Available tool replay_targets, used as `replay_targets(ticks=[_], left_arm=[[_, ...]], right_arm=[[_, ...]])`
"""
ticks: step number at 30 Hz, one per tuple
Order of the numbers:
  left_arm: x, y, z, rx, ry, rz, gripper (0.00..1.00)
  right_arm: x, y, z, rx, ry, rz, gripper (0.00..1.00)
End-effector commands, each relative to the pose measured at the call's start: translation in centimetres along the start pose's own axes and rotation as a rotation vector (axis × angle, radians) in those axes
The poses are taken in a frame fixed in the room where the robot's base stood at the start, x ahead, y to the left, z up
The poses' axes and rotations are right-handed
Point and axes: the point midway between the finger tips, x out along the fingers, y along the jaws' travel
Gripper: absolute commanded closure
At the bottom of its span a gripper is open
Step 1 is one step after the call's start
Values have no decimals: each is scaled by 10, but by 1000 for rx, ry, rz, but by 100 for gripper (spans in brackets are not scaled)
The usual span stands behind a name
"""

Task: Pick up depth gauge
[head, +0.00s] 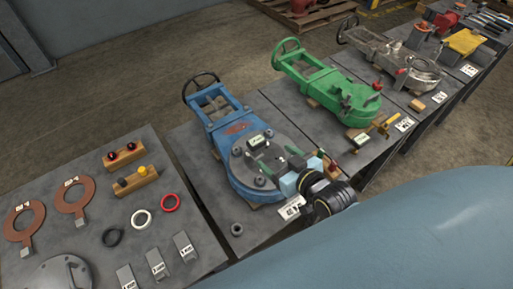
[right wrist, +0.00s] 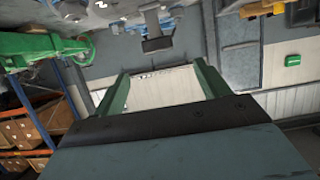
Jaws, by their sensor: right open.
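My right gripper (head: 276,162) is open, with green fingers, over the round grey flange of the blue valve (head: 243,190) in the head view. Nothing shows between its fingers in the right wrist view (right wrist: 162,85). A small dark block with a pale label (head: 257,141) is on the flange near the fingertips. A brass T-shaped tool (head: 387,126) lies on the table by the green valve (head: 345,97), apart from my gripper. I cannot tell for sure which of these is the depth gauge. My left gripper is out of view.
The left table holds brown ring gaskets (head: 72,196), wooden blocks with knobs (head: 135,180), small rings (head: 141,218) and a grey disc (head: 58,275). A grey metal valve (head: 405,68) stands farther along the row. Gaps separate the tables.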

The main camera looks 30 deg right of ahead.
Motion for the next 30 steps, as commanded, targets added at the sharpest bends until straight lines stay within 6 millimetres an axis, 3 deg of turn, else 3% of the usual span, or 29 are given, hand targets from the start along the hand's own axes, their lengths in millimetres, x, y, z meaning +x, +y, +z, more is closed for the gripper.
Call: replay_targets(ticks=[10, 19, 30], left_arm=[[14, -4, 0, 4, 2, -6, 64], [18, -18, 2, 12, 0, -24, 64], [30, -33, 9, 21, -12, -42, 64]], right_arm=[[61, 0, 0, 1, 7, 0, 25], [85, 1, -2, 1, 6, 0, 25], [129, 3, -2, 2, 3, 0, 25]])
